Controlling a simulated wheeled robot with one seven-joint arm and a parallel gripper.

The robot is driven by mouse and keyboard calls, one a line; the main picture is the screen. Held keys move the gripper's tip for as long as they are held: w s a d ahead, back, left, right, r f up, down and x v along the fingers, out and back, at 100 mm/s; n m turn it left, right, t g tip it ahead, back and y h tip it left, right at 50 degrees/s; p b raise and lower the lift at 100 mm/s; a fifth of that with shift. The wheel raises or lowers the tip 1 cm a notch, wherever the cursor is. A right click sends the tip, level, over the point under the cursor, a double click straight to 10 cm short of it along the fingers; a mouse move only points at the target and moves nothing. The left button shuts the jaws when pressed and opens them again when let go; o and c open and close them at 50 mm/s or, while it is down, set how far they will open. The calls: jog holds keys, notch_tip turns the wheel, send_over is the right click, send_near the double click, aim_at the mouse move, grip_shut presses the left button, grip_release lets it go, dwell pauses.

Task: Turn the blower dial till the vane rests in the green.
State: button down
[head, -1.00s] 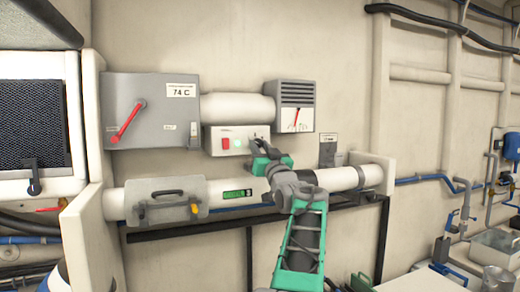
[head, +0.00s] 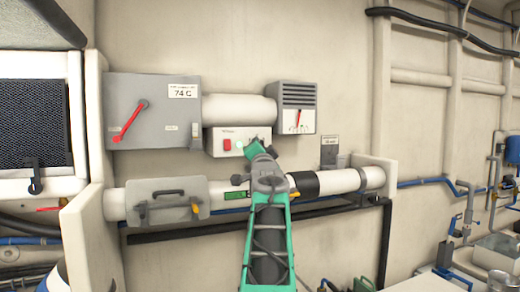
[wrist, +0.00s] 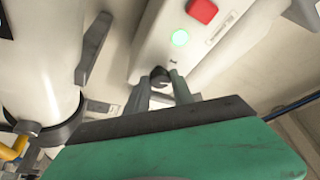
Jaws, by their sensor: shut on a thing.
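The blower control box (head: 222,148), pale with a red button and a lit green lamp, is on the wall in the head view. The wrist view shows its panel (wrist: 182,58) close up. The dark round dial (wrist: 159,75) sits on the panel, between the fingertips of my gripper (wrist: 161,88), which is shut on it. In the head view the gripper hides the dial. The grey louvred vane gauge (head: 297,96) is up and right of the box. Its thin red vane (head: 298,118) points nearly straight down over a white scale. I cannot make out a green band there.
A grey box with a red lever (head: 128,122) and a 74 C label hangs at left. A white pipe (head: 345,180) with a dark band and a grey hatch (head: 165,200) runs below.

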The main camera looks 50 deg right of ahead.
jog(key=shift+r+m+g, duration=0.15)
jog(key=shift+m+g, duration=0.35)
jog(key=shift+m, duration=0.7)
jog(key=c, duration=1.1)
grip_release()
jog(key=shift+s+a+f, duration=0.2)
jog(key=shift+a+f, duration=0.1)
jog(key=b+v, duration=0.3)
jog(key=v, duration=0.4)
jog(key=shift+b, duration=0.3)
jog(key=shift+r, duration=0.2)
